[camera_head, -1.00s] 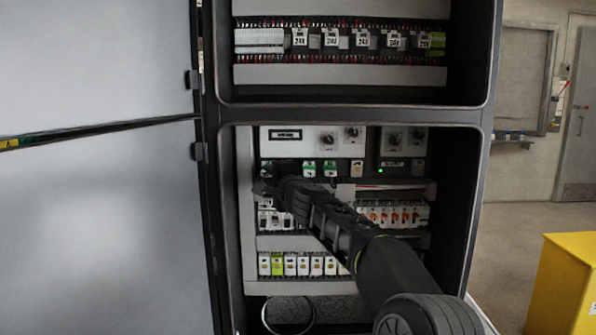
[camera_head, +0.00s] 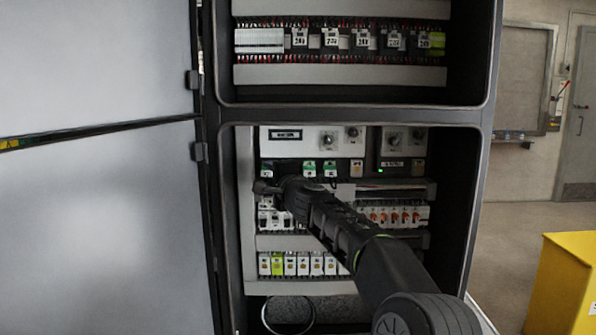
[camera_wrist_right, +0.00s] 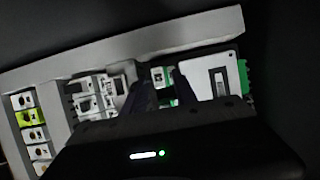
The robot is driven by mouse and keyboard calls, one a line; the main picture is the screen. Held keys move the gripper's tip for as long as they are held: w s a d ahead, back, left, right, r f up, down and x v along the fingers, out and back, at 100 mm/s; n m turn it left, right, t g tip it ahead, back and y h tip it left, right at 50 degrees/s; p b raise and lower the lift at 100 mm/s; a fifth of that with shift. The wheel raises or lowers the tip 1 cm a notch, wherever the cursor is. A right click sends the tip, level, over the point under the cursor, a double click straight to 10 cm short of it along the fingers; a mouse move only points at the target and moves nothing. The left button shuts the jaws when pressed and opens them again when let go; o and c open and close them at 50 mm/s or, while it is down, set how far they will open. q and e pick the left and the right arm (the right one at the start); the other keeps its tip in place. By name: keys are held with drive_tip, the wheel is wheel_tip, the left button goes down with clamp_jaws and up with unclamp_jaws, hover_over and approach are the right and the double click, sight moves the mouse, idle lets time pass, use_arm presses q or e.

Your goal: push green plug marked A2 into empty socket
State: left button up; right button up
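Two green-and-white plugs sit side by side in the lower bay of the cabinet, a left one (camera_head: 309,169) and a right one (camera_head: 330,169). Their marks are too small to read, so I cannot tell which is A2. My right gripper (camera_head: 264,187) is at the left of this row and slightly below it, partly hidden by its own wrist. In the right wrist view its two dark fingers (camera_wrist_right: 165,88) stand apart, with a green-and-white plug (camera_wrist_right: 161,76) showing between their tips. I see no grip on it. The empty socket cannot be made out. My left gripper is not in view.
White breakers (camera_head: 275,219) and orange-switched breakers (camera_head: 394,215) lie below the plug row. A terminal row (camera_head: 304,264) is lower still. Knobs (camera_head: 328,141) stick out above. The cabinet door (camera_head: 100,230) is at the left, a yellow box (camera_head: 563,290) at the right.

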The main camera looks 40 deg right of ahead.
drive_tip(key=shift+o, duration=0.3)
drive_tip(key=b+v, duration=0.3)
drive_tip(key=v, duration=0.4)
drive_tip(key=shift+s, duration=0.4)
drive_tip(key=shift+a, duration=0.1)
